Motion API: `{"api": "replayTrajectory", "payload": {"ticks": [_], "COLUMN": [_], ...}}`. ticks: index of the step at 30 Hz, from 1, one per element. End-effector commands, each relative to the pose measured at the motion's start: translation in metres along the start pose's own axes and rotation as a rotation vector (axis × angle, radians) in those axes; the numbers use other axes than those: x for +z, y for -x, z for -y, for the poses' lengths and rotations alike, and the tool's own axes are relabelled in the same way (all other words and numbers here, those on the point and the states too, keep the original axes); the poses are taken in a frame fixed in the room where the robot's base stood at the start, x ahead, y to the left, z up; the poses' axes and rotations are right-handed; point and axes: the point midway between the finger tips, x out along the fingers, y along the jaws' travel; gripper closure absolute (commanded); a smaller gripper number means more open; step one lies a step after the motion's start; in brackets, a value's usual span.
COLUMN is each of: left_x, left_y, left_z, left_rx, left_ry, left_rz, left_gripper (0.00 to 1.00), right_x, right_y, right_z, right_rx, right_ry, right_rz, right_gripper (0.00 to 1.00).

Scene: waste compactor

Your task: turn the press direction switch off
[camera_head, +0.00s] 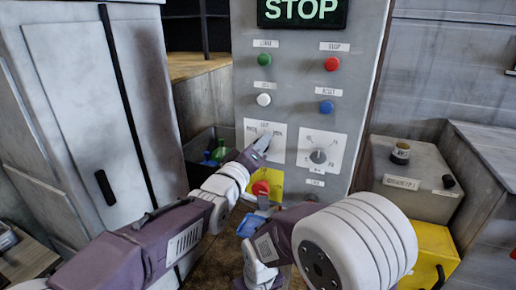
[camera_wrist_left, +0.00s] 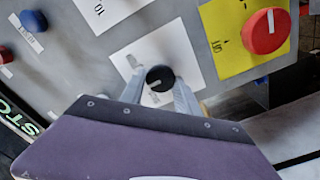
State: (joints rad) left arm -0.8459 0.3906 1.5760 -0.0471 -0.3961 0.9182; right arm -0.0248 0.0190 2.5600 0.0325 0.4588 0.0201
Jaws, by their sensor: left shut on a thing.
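The switch is a round black knob with a pale mark (camera_wrist_left: 160,78) on a white label plate, seen in the left wrist view. In the head view its plate (camera_head: 278,150) is the left one of two on the grey control panel (camera_head: 295,110). My left gripper (camera_head: 264,142) covers most of the knob there. In the left wrist view the gripper (camera_wrist_left: 158,88) has one finger on each side of the knob and is shut on it. My right arm is low at the centre right; its fingers cannot be made out.
A second dial (camera_head: 319,156) is just right of the switch. A red knob on a yellow plate (camera_head: 261,188) is close below. Green, white, red and blue (camera_head: 326,106) buttons are above, under a lit STOP sign (camera_head: 302,10). A grey cabinet (camera_head: 85,100) stands left.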

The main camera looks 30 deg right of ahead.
Motion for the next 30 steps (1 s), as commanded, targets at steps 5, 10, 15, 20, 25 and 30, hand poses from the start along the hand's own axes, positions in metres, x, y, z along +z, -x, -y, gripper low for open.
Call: {"api": "replayTrajectory", "payload": {"ticks": [5,10,15,20,25,30], "left_x": [0.0,0.0,0.0,0.001,0.002,0.001], "left_y": [0.0,0.0,0.0,0.009,0.042,0.075], "left_z": [0.0,0.0,0.0,0.001,0.002,0.002], "left_rx": [0.0,0.0,0.0,0.001,0.002,0.002], "left_ry": [-0.001,-0.001,-0.002,-0.002,-0.002,-0.002], "left_rz": [0.0,0.0,0.0,-0.001,-0.002,-0.002], "left_gripper": [1.0,0.42,0.42,0.42,0.42,0.42], "right_x": [0.0,0.0,0.0,0.001,0.002,0.003], "right_y": [0.0,0.0,0.0,-0.005,-0.018,-0.027], "right_z": [0.0,0.0,0.0,0.0,0.0,-0.001], "right_rx": [0.0,0.0,0.0,0.0,0.0,0.0], "right_ry": [0.0,0.0,0.0,0.0,0.0,0.0], "right_rz": [0.0,0.0,0.0,0.0,0.0,0.0], "right_gripper": [1.0,1.0,1.0,1.0,1.0,1.0]}}
